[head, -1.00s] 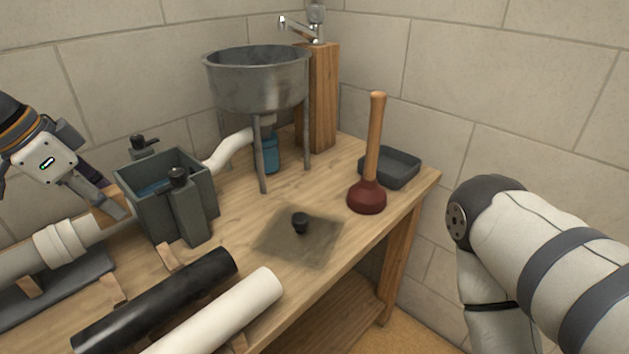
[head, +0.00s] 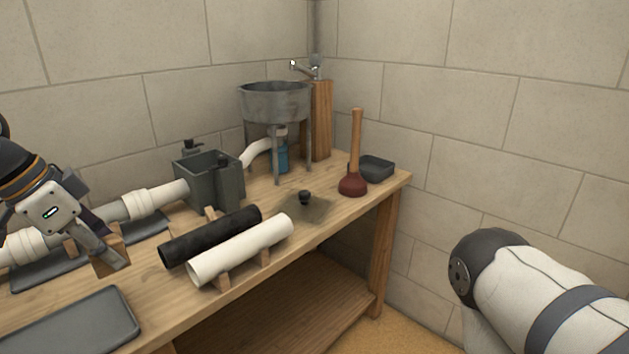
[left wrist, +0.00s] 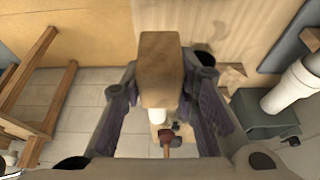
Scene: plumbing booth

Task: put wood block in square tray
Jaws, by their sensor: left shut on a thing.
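In the left wrist view the wood block (left wrist: 160,72) sits between the two fingers of the left gripper (left wrist: 163,108). A small dark tray (head: 377,169), roughly square, stands at the far right corner of the bench, partly hidden by the plunger. It looks empty, and the held block is far from it. My right gripper is out of view; only a link of that arm shows.
A plunger (head: 352,185) stands just before the small tray. A black pipe (head: 210,236) and white pipe (head: 240,249) lie mid-bench. A grey box (head: 209,182) and metal basin (head: 275,102) stand behind. A larger grey tray (head: 70,325) lies front left.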

